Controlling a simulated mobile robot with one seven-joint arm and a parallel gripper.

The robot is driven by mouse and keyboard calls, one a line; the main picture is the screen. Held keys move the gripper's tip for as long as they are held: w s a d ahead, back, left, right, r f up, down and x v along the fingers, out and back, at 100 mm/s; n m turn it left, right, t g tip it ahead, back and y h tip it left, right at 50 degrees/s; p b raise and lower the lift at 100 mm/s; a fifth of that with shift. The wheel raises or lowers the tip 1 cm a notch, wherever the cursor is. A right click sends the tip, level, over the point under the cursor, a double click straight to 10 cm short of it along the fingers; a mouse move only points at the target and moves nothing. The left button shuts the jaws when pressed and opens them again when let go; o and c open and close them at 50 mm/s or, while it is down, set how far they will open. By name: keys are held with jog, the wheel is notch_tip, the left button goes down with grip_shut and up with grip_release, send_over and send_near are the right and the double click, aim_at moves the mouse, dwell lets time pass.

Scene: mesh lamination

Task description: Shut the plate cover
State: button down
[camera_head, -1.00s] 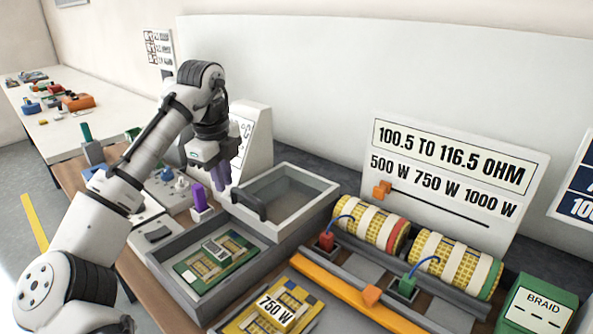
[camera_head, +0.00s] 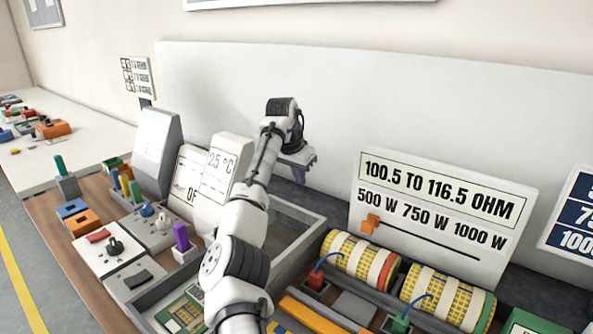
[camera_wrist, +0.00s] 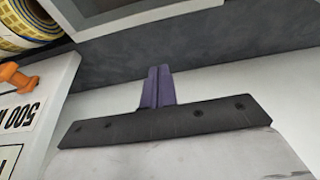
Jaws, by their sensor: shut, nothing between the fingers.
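The plate cover (camera_head: 312,238) is a grey, shallow, frame-like lid. It lies open behind the grey tray (camera_head: 143,302), which holds a green plate (camera_head: 183,312). My arm hides much of the tray and the left part of the cover, including its handle. My gripper (camera_head: 299,175) has purple fingers pressed together and empty. It is above and beyond the cover's far side, in front of the white back panel. In the wrist view my fingers (camera_wrist: 157,88) point toward a dark strip, and a grey rim (camera_wrist: 160,14), likely the cover's, lies beyond, apart from them.
Yellow mesh rolls (camera_head: 362,258) and an ohm sign (camera_head: 440,210) stand to the right of the cover. A temperature display (camera_head: 220,180) and a purple-handled switch (camera_head: 181,237) stand to the left. The white back panel (camera_head: 400,110) bounds the space behind.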

jog(key=p+x, duration=0.1)
jog(key=x, duration=0.4)
jog(key=shift+w+d+f, duration=0.1)
jog(key=shift+w+f, duration=0.05)
jog(key=shift+f, duration=0.25)
jog(key=shift+s+a+r+p, duration=0.1)
jog(key=shift+s+a+p, duration=0.4)
jog(key=shift+s+a, duration=0.65)
jog(key=shift+s, duration=0.5)
